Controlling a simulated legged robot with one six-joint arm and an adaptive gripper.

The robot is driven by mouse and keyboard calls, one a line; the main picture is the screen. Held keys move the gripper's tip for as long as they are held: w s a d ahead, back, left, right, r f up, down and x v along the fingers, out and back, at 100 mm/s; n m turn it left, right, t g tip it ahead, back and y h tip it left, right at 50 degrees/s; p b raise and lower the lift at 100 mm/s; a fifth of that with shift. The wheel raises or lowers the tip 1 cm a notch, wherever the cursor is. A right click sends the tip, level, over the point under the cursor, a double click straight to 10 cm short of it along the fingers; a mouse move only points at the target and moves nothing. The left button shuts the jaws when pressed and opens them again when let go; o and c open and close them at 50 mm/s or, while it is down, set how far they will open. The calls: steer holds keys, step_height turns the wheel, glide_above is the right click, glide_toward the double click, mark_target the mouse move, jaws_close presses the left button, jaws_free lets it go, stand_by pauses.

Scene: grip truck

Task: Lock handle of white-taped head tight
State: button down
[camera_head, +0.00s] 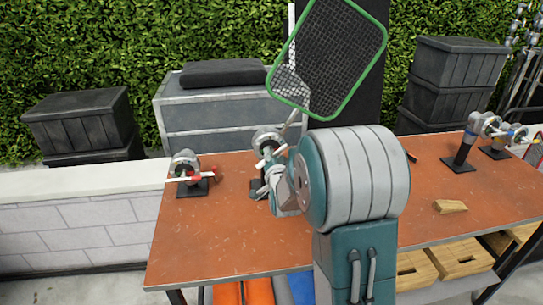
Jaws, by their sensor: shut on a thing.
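A metal grip head (267,138) stands upright on a dark stand at the middle of the table, with a pale handle beside it. White tape on it is hard to make out at this size. My gripper (271,172) is at this head, shut on its handle; my arm's thick grey-and-teal joint hides much of the contact. A green-framed black net (328,58) rises tilted above the head, its rod running down toward it. Another head (187,165) with red tape on its handle stands to the left on a black base.
The reddish-brown table (225,240) is mostly bare at front left. A wooden wedge (450,206) lies to the right. More heads (488,125) with blue and yellow tape stand at far right. Wooden boxes (458,262) sit under the table. A black post rises behind the net.

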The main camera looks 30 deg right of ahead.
steer(key=shift+m, duration=2.6)
steer(key=shift+f, duration=0.1)
steer(key=shift+c, duration=2.4)
jaws_free()
steer(key=shift+d, duration=0.1)
steer(key=v, duration=1.2)
